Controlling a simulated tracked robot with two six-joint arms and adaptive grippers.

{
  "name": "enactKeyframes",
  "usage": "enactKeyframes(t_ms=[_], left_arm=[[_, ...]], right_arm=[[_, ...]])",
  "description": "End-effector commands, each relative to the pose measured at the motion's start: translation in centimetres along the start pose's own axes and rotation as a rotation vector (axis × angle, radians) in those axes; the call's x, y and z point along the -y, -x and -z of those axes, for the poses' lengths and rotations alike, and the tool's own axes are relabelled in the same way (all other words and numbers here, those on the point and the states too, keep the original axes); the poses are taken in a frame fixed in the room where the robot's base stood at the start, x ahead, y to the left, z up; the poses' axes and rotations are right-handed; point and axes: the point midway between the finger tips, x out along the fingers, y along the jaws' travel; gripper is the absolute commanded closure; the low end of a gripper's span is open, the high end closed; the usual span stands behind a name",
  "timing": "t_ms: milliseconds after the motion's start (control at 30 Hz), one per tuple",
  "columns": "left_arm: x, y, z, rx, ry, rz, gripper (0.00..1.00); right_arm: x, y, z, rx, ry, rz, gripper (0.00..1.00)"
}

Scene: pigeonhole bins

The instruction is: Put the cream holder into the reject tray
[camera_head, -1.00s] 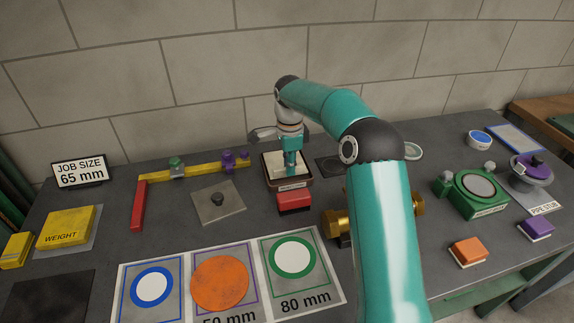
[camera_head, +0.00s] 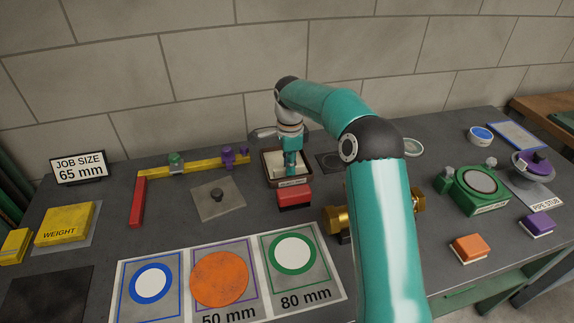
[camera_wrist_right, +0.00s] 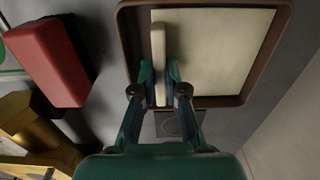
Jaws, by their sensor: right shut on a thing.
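My right gripper (camera_head: 290,168) is over the brown-rimmed reject tray (camera_head: 311,163) at the back middle of the bench; the label on its front is too small to read. In the right wrist view the gripper (camera_wrist_right: 160,72) is shut on the cream holder (camera_wrist_right: 158,45), a narrow flat piece seen edge-on between the fingers. The holder overlaps the tray's pale floor, left of its middle, and its near end reaches over the near rim (camera_wrist_right: 220,102). I cannot tell whether it touches the tray. My left gripper is not in view.
A red block (camera_head: 294,197) stands right in front of the tray. A brass piece (camera_head: 336,220) is partly behind my arm. A yellow bar (camera_head: 205,169) with clamps lies to the left. A dark square (camera_head: 330,163) is beside the tray on the right.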

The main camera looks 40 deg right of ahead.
Motion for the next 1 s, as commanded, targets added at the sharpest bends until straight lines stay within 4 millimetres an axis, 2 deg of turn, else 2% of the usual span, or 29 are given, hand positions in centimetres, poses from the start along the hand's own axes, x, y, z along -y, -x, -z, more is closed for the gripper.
enactKeyframes(t_ms=[933,967,1000], left_arm=[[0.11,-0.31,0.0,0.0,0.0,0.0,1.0],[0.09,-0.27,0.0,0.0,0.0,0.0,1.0],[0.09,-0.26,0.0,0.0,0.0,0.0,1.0]], right_arm=[[-0.01,-0.6,0.0,0.0,0.0,0.0,1.0],[0.0,-0.54,0.0,0.0,0.0,0.0,0.84],[0.0,-0.54,0.0,0.0,0.0,0.0,0.77]])
